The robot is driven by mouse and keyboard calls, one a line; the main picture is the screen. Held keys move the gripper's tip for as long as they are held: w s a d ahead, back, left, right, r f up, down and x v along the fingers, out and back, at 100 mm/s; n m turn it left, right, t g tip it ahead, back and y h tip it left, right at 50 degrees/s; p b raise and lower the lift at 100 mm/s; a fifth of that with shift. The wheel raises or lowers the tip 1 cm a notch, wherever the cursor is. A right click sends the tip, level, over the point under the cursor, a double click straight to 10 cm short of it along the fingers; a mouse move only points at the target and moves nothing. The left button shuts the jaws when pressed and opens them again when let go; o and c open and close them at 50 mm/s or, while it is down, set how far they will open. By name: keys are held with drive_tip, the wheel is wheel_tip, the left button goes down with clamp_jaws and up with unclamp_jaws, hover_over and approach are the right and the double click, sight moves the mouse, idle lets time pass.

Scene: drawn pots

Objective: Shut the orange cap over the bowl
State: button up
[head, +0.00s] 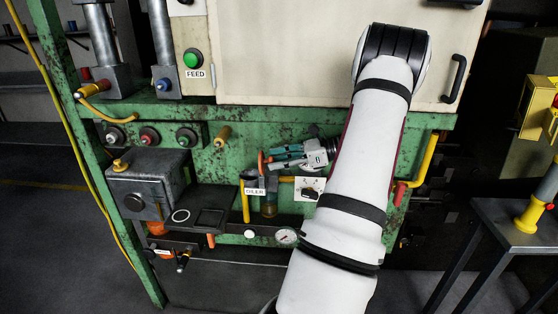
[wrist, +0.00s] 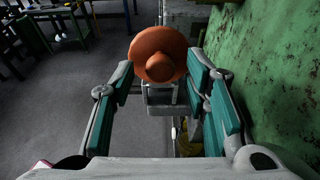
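The orange cap (head: 261,163) stands up on edge above the grey top of the oiler, tilted back from the bowl. In the wrist view the cap (wrist: 150,45) shows as a round disc with a knob in its middle, facing me. The amber bowl (head: 269,207) hangs under the oiler top, beside the OILER label. My gripper (head: 271,157) is open, its teal-padded fingers pointing left toward the cap. In the wrist view my gripper (wrist: 160,80) has its fingers apart on either side of the cap's lower part. Whether they touch it I cannot tell.
The green machine panel (wrist: 281,75) runs close along the right of the wrist view. A white dial plate (head: 309,189), a pressure gauge (head: 287,237) and a yellow lever (head: 245,205) sit near the oiler. A grey box (head: 150,185) stands to the left.

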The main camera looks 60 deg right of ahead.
drive_tip(key=f+v, duration=0.3)
drive_tip(key=v, duration=1.3)
drive_tip(key=shift+s+d, duration=0.3)
drive_tip(key=shift+s, duration=0.35)
